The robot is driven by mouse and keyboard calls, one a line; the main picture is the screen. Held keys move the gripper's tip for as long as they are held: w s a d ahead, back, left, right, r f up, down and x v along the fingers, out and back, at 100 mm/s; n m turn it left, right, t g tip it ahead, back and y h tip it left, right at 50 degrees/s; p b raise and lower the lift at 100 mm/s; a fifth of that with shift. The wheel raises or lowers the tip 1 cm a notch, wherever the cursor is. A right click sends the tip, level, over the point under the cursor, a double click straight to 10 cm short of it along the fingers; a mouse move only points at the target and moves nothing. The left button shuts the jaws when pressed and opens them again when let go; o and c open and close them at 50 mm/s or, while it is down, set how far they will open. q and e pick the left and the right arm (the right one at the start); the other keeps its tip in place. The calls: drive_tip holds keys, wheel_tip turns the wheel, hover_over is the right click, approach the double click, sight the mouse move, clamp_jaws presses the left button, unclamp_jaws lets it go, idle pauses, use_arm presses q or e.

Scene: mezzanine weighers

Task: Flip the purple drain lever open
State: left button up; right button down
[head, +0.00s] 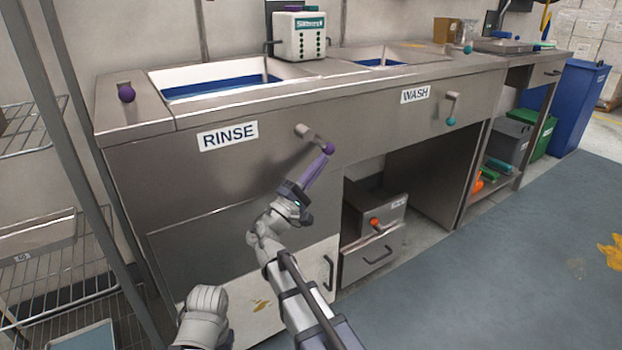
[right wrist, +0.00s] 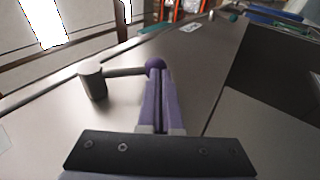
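The purple drain lever (head: 318,141) is on the steel front panel below the rinse basin, right of the RINSE sign (head: 228,135). Its metal arm slopes down to the right from its pivot and ends in a purple knob. In the right wrist view, the lever (right wrist: 124,72) reaches from its round pivot to the knob at my fingertips. My right gripper (head: 325,155) has its two purple fingers together. Their tips are at the knob (right wrist: 155,64), touching or very near it; the knob does not appear between them. My left gripper is not in view.
Another purple knob (head: 126,94) is on the counter's left end. A drawer unit (head: 372,232) stands under the counter.

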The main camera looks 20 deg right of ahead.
sight(329, 154)
drive_tip(key=shift+s+p+x, duration=0.15)
drive_tip(key=shift+p+x, duration=0.25)
drive_tip(key=shift+x, duration=0.4)
drive_tip(key=shift+s+p+x, duration=0.1)
drive_tip(key=shift+p+x, duration=0.25)
drive_tip(key=shift+x, duration=0.5)
drive_tip(key=shift+w+d, duration=0.1)
drive_tip(key=shift+d, duration=0.15)
drive_tip(key=shift+f+b, duration=0.35)
drive_tip(key=s+a+f+b, duration=0.4)
drive_tip(key=a+f+b, duration=0.2)
drive_tip(key=f+b, duration=0.5)
drive_tip(key=shift+s+a, duration=0.25)
drive_tip(key=shift+a, duration=0.05)
drive_tip(key=shift+f, duration=0.1)
